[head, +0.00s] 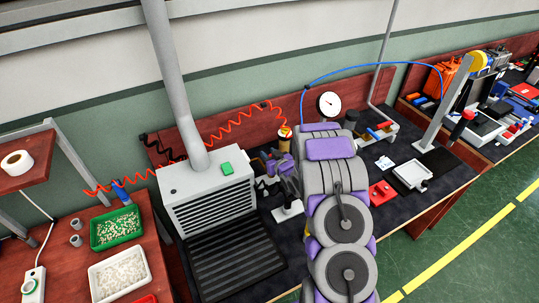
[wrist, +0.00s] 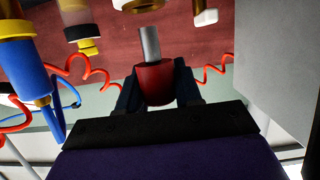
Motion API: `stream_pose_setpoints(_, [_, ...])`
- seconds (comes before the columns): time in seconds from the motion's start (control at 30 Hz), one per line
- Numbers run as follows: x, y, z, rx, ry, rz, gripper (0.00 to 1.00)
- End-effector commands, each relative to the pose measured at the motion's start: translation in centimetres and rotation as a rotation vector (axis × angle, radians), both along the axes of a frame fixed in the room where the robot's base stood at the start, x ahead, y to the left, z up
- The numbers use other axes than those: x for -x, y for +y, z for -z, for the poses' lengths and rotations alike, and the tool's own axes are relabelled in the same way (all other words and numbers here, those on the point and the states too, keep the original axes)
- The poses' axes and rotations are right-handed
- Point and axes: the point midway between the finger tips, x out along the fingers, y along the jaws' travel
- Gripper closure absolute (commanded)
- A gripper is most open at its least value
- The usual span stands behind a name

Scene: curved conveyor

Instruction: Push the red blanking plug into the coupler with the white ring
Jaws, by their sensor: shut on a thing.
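In the wrist view my gripper (wrist: 155,88) is shut on the red plug (wrist: 154,84), with dark fingers on both sides of it. A grey cylindrical stem (wrist: 149,44) sticks out beyond the plug's red body. A part with a white ring (wrist: 205,17) shows at the top edge, right of the stem and apart from it; most of it is cut off. Another part with a yellow ring (wrist: 89,48) is to the upper left. In the head view my arm hides much of the work spot, and I cannot make out the plug there.
A blue and yellow air tool (wrist: 32,72) and red coiled hose (wrist: 85,68) are close on the left in the wrist view. A large grey surface (wrist: 275,75) stands at right. The head view shows a vented grey box (head: 210,190) left of my arm and a red box (head: 382,193) right.

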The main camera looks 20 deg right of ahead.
Motion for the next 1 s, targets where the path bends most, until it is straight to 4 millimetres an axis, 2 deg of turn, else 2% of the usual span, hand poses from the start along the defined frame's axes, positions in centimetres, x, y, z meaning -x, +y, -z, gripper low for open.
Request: stream_pose_setpoints(1.0, [0.0, 0.0, 1.6, 0.0, -0.001, 0.0, 0.97])
